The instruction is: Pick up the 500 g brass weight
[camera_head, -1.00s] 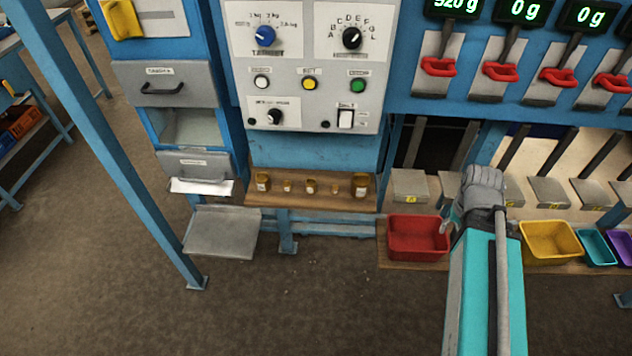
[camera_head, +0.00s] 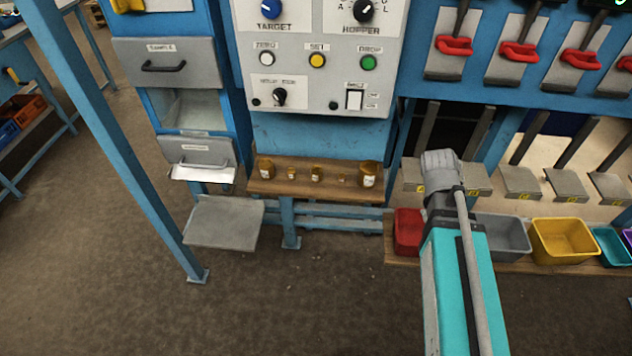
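Several brass weights stand upright in a row on a small wooden shelf (camera_head: 312,190) below the control panel. A large one (camera_head: 266,168) is at the left end and another large one (camera_head: 369,174) with a pale label is at the right end. Between them stand a small one (camera_head: 291,173), a medium one (camera_head: 316,173) and a very small one (camera_head: 342,177). The labels are too small to read, so I cannot tell which is 500 g. My arm reaches up at the right of the weights, apart from them. My gripper's fingers do not show.
The control panel (camera_head: 318,85) overhangs the shelf. Right of it, red (camera_head: 407,230), grey (camera_head: 505,238), yellow (camera_head: 562,240) and teal (camera_head: 612,246) bins stand on a low board. A blue post (camera_head: 110,150) and a metal tray (camera_head: 225,224) are at left. The front floor is clear.

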